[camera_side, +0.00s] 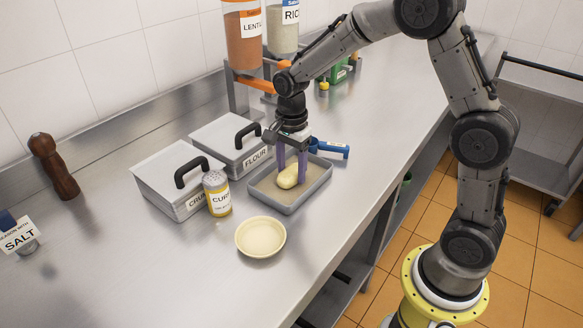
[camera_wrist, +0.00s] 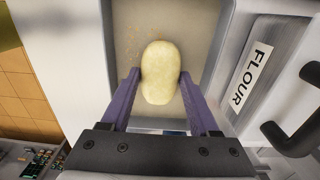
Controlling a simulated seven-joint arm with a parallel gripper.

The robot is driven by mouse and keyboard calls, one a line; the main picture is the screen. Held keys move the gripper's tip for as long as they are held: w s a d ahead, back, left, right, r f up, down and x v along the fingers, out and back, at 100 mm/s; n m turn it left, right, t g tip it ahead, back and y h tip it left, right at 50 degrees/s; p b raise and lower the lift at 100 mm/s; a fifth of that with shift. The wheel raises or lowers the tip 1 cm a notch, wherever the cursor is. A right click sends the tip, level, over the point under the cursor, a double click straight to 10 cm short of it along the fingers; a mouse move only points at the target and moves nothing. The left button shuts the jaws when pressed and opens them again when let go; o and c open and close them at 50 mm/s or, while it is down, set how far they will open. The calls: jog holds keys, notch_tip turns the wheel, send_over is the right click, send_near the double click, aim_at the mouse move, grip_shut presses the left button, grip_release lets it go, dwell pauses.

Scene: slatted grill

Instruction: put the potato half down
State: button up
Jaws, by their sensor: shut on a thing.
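The potato half (camera_side: 289,176) is pale yellow and oval. It also shows between the fingers in the wrist view (camera_wrist: 160,72). My gripper (camera_side: 291,170) points down over a grey tray (camera_side: 323,179) and its purple fingers are shut on the potato half. The potato is inside the tray's outline, low over or on its floor; I cannot tell if it touches. The tray floor (camera_wrist: 207,22) looks beige with a few crumbs. The potato's underside is hidden.
Two lidded bins, the flour bin (camera_side: 225,140) and another (camera_side: 177,185), stand left of the tray. A yellow-labelled shaker (camera_side: 216,194) and a cream bowl (camera_side: 260,237) are in front. A blue-handled tool (camera_side: 330,149) lies behind the tray.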

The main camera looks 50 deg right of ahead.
aim_at(291, 170)
jog(key=o, duration=1.4)
jog(key=shift+f, duration=0.15)
jog(key=shift+o, duration=0.2)
notch_tip(291, 170, up, 11)
jog(key=s+a+r+n+t, duration=0.1)
jog(key=s+r+n, duration=0.2)
jog(key=s+n, duration=0.15)
jog(key=s+r+n+t, duration=0.1)
jog(key=s+r+n, duration=0.2)
jog(key=s, duration=0.3)
jog(key=s+a+f+n+t, duration=0.1)
jog(key=s+f+n+t, duration=0.1)
jog(key=s+n, duration=0.8)
jog(key=s+t, duration=0.1)
jog(key=s, duration=0.2)
jog(key=shift+f+t, duration=0.2)
jog(key=shift+t, duration=0.1)
